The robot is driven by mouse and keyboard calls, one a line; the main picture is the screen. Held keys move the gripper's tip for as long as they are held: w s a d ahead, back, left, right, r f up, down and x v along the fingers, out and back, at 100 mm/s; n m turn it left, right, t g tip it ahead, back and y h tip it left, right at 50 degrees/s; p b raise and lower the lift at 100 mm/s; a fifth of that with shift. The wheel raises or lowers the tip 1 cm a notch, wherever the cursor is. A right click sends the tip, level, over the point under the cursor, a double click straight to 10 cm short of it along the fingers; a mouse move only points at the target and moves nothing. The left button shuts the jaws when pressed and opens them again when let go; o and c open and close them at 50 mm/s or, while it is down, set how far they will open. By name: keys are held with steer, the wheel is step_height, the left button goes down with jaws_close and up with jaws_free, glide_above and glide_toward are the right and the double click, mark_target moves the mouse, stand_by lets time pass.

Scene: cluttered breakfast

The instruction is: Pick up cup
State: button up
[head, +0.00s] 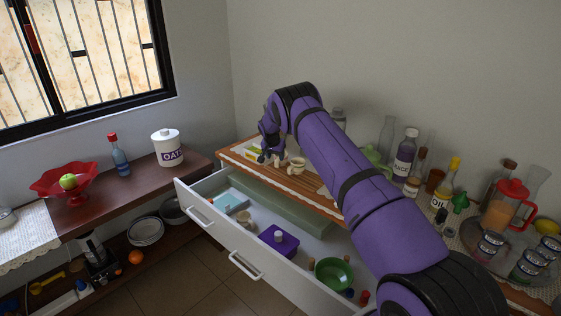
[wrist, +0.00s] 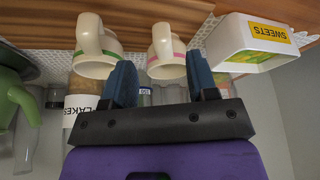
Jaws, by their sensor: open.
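Two cream cups stand on the wooden counter. In the wrist view, one with a pink band (wrist: 164,48) is just ahead of the gap between my fingertips, and one with a green band (wrist: 97,50) is to its left, beyond the left finger. A cream cup (head: 297,165) also shows in the head view, just right of my gripper. My gripper (wrist: 159,66) is open, with blue fingers apart and nothing held. In the head view my gripper (head: 269,153) is low over the counter's far left end, partly hidden by its own links.
A white box labelled SWEETS (wrist: 255,42) stands close to the right finger. A flakes jar (wrist: 80,104) and a green pot (wrist: 15,95) are at the left of the wrist view. An open drawer (head: 215,219) juts out below the counter. Bottles and a juice pitcher (head: 505,206) crowd the right.

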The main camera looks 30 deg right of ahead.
mark_target(277, 161)
steer(key=shift+w+x, duration=0.15)
steer(key=shift+x, duration=1.35)
steer(key=shift+w+x, duration=0.15)
steer(key=shift+x, duration=1.35)
steer(key=shift+d+r, duration=0.1)
steer(key=shift+c, duration=0.4)
jaws_close()
